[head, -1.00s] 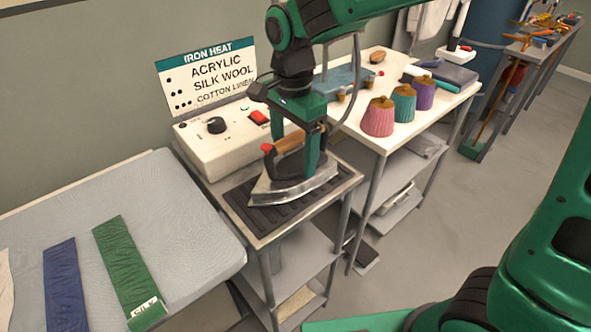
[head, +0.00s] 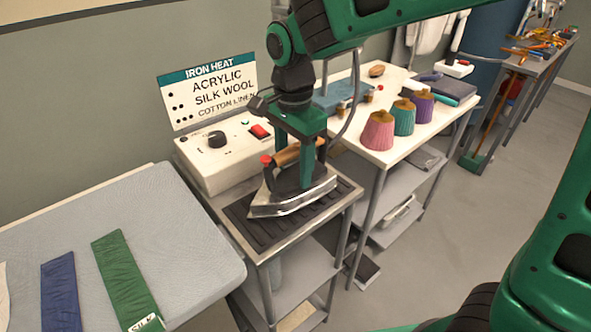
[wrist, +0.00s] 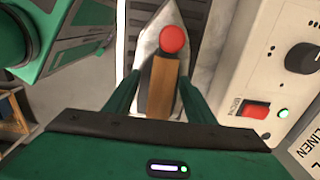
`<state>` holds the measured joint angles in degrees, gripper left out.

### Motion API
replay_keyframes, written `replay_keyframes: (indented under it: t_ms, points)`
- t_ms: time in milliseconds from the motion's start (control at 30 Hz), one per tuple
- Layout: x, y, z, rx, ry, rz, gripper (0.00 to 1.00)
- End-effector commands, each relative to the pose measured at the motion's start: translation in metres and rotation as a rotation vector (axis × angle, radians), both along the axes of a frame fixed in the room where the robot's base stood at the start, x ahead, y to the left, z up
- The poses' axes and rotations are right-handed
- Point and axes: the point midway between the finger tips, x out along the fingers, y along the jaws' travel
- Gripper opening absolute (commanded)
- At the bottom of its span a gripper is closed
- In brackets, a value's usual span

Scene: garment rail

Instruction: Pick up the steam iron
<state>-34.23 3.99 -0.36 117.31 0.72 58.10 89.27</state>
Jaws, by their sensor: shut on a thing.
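The steam iron (head: 292,200) has a silver soleplate, a dark body, a brown wooden handle and a red knob. It is over the dark ribbed mat (head: 250,230) on the small metal stand. I cannot tell whether its sole touches the mat. My gripper (head: 302,160) is above it, pointing down, with its green fingers on either side of the handle. In the wrist view the handle (wrist: 163,88) sits between the fingers (wrist: 160,95), with the red knob and the iron's pointed tip beyond. The gripper is shut on the handle.
A white control box (head: 215,160) with a black knob and red switch stands close behind the iron. The padded board (head: 190,230) with fabric strips is at left. The white table (head: 350,138) at right holds pink, teal and purple thread cones.

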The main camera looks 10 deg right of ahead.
Motion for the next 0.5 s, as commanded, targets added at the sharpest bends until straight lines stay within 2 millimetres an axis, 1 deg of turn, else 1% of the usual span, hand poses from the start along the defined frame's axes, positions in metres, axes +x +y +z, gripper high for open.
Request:
replay_keyframes:
  t_ms: [333, 500]
  points:
    - [0.001, 0.001, 0.038, 0.004, -0.006, 0.0, 0.0]
    - [-0.009, 0.018, 0.049, 0.003, -0.004, 0.003, 0.0]
